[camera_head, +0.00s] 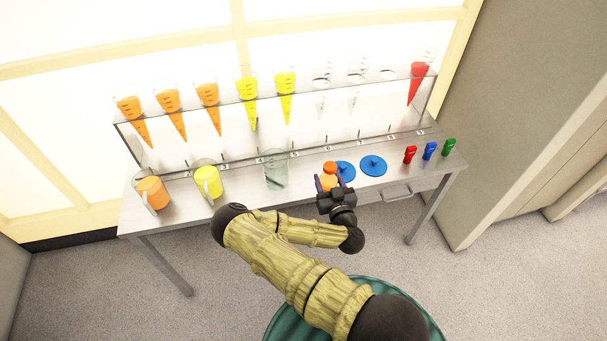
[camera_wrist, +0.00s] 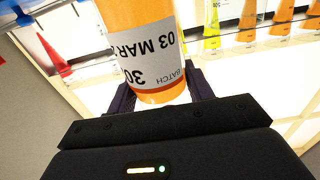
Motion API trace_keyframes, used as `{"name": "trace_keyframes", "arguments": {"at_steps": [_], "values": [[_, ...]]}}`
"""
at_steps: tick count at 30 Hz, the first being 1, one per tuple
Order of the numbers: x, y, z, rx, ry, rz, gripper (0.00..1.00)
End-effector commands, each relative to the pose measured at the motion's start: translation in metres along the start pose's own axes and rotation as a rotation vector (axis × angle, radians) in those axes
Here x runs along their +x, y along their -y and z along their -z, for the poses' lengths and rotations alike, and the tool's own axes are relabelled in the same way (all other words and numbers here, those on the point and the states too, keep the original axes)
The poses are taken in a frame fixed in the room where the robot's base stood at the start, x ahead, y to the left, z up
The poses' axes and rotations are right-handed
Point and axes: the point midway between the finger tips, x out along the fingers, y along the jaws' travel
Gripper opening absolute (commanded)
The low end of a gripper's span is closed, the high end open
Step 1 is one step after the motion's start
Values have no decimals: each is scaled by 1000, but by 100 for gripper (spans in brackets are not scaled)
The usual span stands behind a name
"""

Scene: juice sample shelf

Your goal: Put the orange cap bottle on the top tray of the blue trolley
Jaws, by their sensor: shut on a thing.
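The orange cap bottle (camera_head: 330,168) is at the front edge of the metal bench, between the fingers of my gripper (camera_head: 329,183). In the wrist view the orange bottle (camera_wrist: 146,60) has a white label with upside-down print reading "03 MAR" and "BATCH". My gripper (camera_wrist: 162,95) is shut on it, with a dark finger on each side. The blue trolley is not in view.
Several cones hang from the rack (camera_head: 225,103) behind. Grey floor (camera_head: 80,285) is clear in front.

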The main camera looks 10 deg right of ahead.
Motion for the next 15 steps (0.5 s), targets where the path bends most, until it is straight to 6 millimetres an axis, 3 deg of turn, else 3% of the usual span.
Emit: {"name": "trace_keyframes", "arguments": {"at_steps": [8,15], "values": [[17,4,2,5,-12,-20,16],[71,15,21,13,-25,-102,16]]}}
